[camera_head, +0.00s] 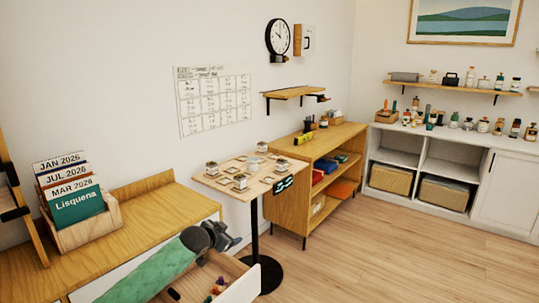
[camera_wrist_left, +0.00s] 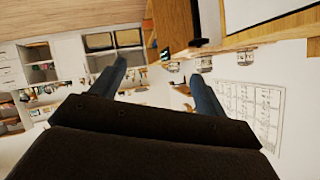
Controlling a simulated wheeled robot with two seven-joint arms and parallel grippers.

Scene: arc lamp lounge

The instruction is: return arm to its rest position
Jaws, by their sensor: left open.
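My left arm (camera_head: 150,275) has a green sleeve and comes in from the lower left in the head view. My left gripper (camera_head: 226,238) is dark grey and hangs above the open drawer (camera_head: 245,287) at the front of the wooden cabinet. In the left wrist view the left gripper (camera_wrist_left: 157,70) shows two spread fingers with nothing between them. The wrist picture is turned over, with the floor at the top. My right arm and gripper are not in view.
A file box (camera_head: 85,228) with cards stands on the cabinet top (camera_head: 155,205). A small pedestal table (camera_head: 240,190) with several little jars stands just beyond the gripper. A wooden shelf unit (camera_head: 290,200) is farther back. The floor (camera_head: 390,250) at right is clear.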

